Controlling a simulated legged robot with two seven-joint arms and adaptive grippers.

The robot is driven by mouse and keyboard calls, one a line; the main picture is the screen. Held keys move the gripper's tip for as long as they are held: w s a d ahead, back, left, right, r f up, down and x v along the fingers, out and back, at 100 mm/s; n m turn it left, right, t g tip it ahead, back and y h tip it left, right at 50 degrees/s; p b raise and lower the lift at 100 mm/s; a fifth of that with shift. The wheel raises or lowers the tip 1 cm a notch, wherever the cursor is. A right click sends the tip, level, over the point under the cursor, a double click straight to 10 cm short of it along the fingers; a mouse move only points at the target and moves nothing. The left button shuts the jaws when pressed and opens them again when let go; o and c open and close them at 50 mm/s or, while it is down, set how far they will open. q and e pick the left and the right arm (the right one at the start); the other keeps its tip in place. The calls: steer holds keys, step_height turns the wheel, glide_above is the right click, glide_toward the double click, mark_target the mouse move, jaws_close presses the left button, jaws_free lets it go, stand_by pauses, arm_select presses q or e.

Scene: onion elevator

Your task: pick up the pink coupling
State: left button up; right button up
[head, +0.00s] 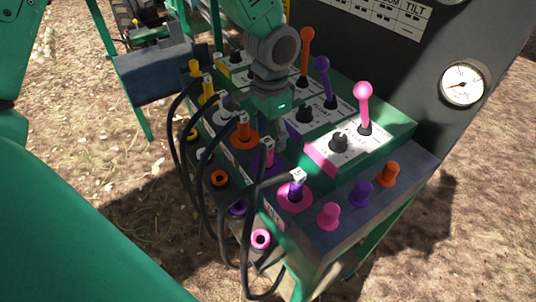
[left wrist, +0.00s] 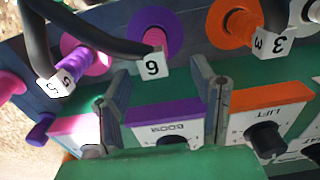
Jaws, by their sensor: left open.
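Contact cannot be told. My right gripper is not in view.
A purple coupling (head: 297,188) with tag 5 sits in the pink-ringed socket close by. An orange coupling (head: 242,128) is on the other side. Pink, purple and orange levers (head: 365,95) stand behind. Black hoses loop in front.

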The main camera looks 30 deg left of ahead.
mark_target(267, 152)
arm_select(q)
steer(key=f, duration=0.2)
steer(key=s+f, duration=0.1)
steer(key=f, duration=0.1)
steer(key=shift+s+f+b, duration=0.15)
steer(key=shift+f+b, duration=0.05)
steer(key=shift+b, duration=0.15)
steer(key=shift+f, duration=0.45)
steer(key=shift+r, duration=0.1)
jaws_close()
